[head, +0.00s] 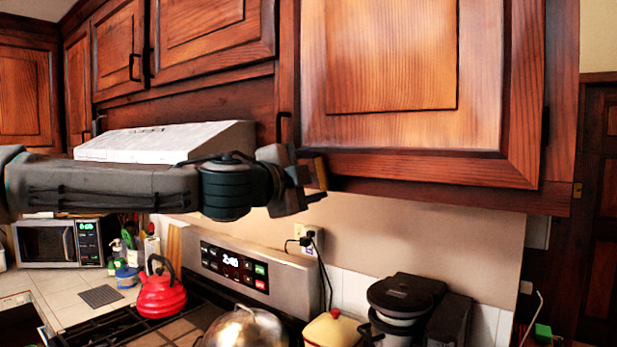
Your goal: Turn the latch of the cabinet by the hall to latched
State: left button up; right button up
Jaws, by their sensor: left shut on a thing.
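The cabinet by the hall (400,60) is the large wooden wall cabinet at the right, and its door looks closed. My left gripper (314,184) reaches in from the left to the lower left corner of this door. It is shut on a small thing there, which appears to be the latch. A small tan-brown piece (320,172) shows at the fingertips; the gripper hides most of that spot, so the latch's angle cannot be told. A black handle (283,124) stands just above the gripper. My right gripper is not in view.
A range hood (165,141) lies behind my left arm. Below are a red kettle (161,295), a metal pot lid (246,329), the stove panel (235,268) and a black-lidded appliance (405,294). The space between cabinet and counter is open.

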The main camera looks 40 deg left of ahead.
pick_arm(q)
jog(key=shift+d+r+m, duration=0.1)
jog(key=shift+d+m, duration=0.05)
jog(key=shift+m, duration=0.6)
jog(key=shift+d+r+m, duration=0.1)
jog(key=shift+m, duration=0.65)
jog(key=o, duration=1)
jog(key=shift+w, duration=0.1)
jog(key=shift+s+d+f+b, duration=0.1)
jog(key=shift+s+b, duration=0.3)
jog(key=shift+s, duration=0.15)
jog(key=s+b, duration=0.1)
jog(key=s, duration=0.2)
jog(key=s+b, duration=0.2)
jog(key=s, duration=0.1)
jog(key=s+d+b, duration=0.1)
jog(key=s, duration=0.2)
jog(key=shift+s+b, duration=0.35)
